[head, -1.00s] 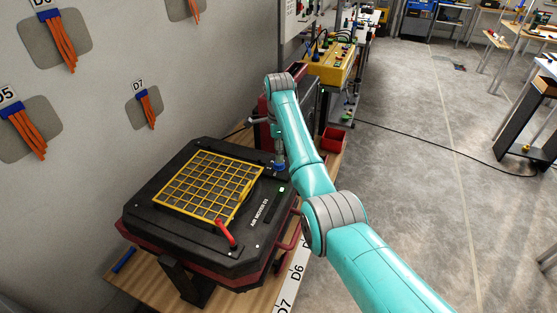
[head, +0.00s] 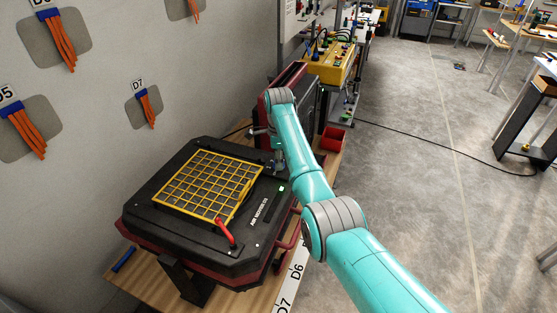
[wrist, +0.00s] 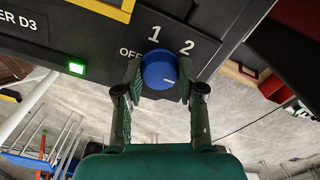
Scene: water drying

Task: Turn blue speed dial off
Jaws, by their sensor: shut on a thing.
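The blue speed dial (wrist: 159,68) sits on the dark top of the air mover, with the labels OFF, 1 and 2 around it in the wrist view. A short white mark shows at its lower right, near the right finger. My gripper (wrist: 158,80) is shut on the dial, one finger on each side. In the head view my gripper (head: 277,160) is over the right corner of the air mover (head: 190,240), and the dial is mostly hidden there. A green light (wrist: 77,68) is lit left of the dial; it also shows in the head view (head: 281,188).
The air mover has a yellow grille (head: 232,205) and a red handle (head: 227,234), and stands on a wooden bench (head: 120,280). A red bin (head: 333,139) and a yellow control box (head: 330,68) are behind. The floor to the right is open.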

